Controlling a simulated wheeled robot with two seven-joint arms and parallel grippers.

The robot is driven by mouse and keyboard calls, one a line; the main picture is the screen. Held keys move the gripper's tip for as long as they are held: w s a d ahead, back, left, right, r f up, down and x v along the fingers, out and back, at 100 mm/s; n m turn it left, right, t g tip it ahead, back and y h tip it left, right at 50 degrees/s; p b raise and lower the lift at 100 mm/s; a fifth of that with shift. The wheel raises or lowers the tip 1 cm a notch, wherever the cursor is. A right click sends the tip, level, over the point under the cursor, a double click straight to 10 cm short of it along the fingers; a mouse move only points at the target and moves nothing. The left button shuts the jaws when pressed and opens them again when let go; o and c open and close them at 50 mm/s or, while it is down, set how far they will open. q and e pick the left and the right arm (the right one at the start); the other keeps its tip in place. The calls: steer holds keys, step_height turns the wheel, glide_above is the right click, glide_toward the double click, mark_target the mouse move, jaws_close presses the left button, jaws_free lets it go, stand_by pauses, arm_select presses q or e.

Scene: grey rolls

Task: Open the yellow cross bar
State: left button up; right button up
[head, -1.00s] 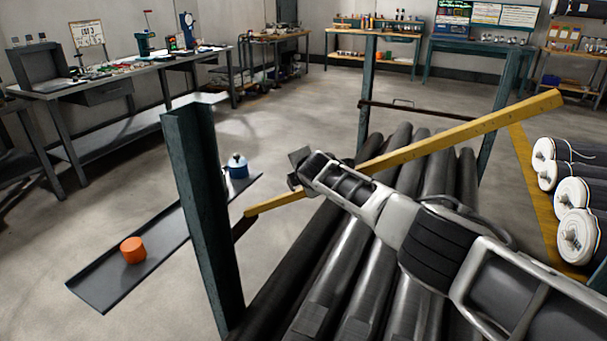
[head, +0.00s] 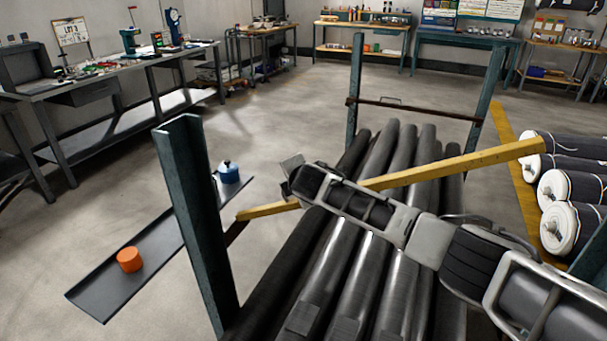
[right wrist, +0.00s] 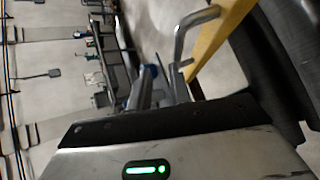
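The yellow cross bar (head: 450,165) slants across the black rolls in the head view. Its left end is beside the near left green post, and its right end is up near the white-ended rolls. My right arm crosses over the bar's middle, hiding part of it. My right gripper (head: 291,166) is just above and behind the bar's left part; its finger opening is unclear. My left gripper is out of view.
Long black rolls (head: 340,270) lie between green posts (head: 195,220). A dark tray (head: 150,270) at left holds an orange cylinder (head: 129,260); a blue canister (head: 229,173) stands near its far end. White-ended rolls (head: 560,190) lie at right. Open floor is behind.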

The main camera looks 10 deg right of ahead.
steer(key=v, duration=1)
steer(key=shift+f, duration=0.15)
